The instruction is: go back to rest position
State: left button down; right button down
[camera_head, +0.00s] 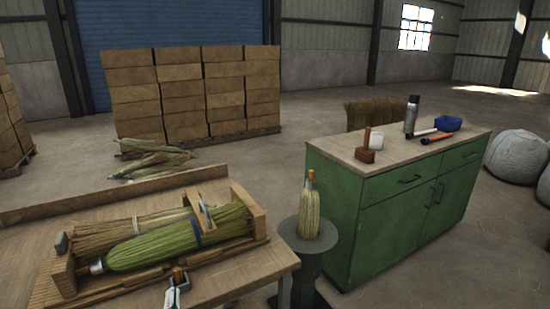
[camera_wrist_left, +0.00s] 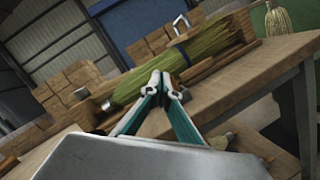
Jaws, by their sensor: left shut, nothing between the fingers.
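My left gripper (camera_head: 173,296) shows at the bottom edge of the head view, in front of the wooden workbench (camera_head: 240,277). In the left wrist view its two teal fingers (camera_wrist_left: 164,84) meet at their tips, shut and empty. Beyond them a green broom bundle (camera_head: 165,243) lies in a wooden cradle with a blue band around it. The bundle also shows in the left wrist view (camera_wrist_left: 150,82). A tan straw bundle (camera_head: 118,232) lies beside it. My right gripper is in neither view.
A small broom (camera_head: 309,213) stands upright on a dark round stand (camera_head: 291,237). Stacked boxes (camera_head: 190,95) and loose straw (camera_head: 150,160) are behind.

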pick_arm(q)
jog(key=s+d+f+m+g+h, duration=0.1)
jog(key=s+d+f+m+h, duration=0.3)
jog(key=m, duration=0.7)
jog(key=s+d+f+m+g+h, duration=0.1)
jog(key=s+d+f+m+h, duration=0.3)
jog(key=m, duration=0.6)
jog(key=s+a+f+m+g, duration=0.2)
jog(key=s+f+m+g, duration=0.4)
jog(key=f+m, duration=0.8)
jog(key=s, duration=0.3)
jog(key=shift+f, duration=0.25)
